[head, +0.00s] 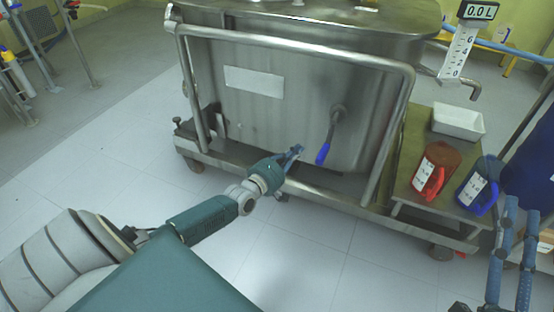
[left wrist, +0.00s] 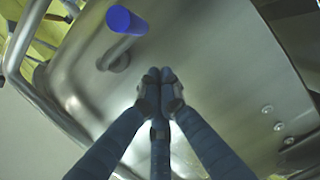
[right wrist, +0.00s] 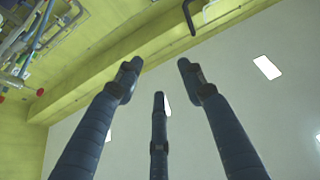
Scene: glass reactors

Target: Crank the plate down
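The crank (head: 337,115) is a short grey arm on the front wall of the steel vessel (head: 300,90). Its blue handle (head: 323,153) hangs at the lower end. In the left wrist view the blue handle (left wrist: 124,20) shows at the top, above and left of my fingers. My left gripper (head: 297,151) is just left of the handle, apart from it. Its fingertips (left wrist: 160,76) are together with nothing between them. My right gripper (head: 522,206) is at the lower right, away from the crank; its fingers (right wrist: 158,70) are spread and empty. No plate is clearly identifiable.
A tubular steel rail (head: 290,42) frames the vessel's front, with a wheeled base below.

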